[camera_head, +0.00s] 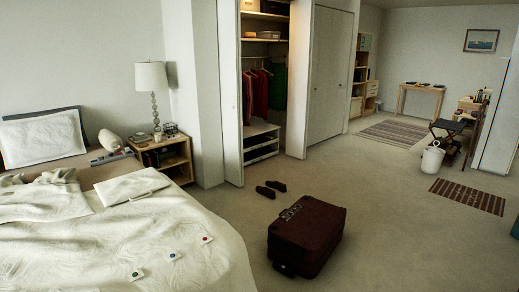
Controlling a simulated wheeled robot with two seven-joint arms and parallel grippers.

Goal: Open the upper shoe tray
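A low white shoe unit (262,131) stands on the floor inside the open closet, below the hanging clothes. It has an upper tray (262,142) and a lower tray (262,153), one above the other. Both look pushed in, but they are small and dark here, so I cannot tell exactly. Neither of my grippers is in view.
A dark red suitcase (308,232) lies on the carpet in front of the closet. Two dark shoes (270,189) sit between it and the closet. A bed (130,240) fills the lower left. Carpet is free right of the suitcase.

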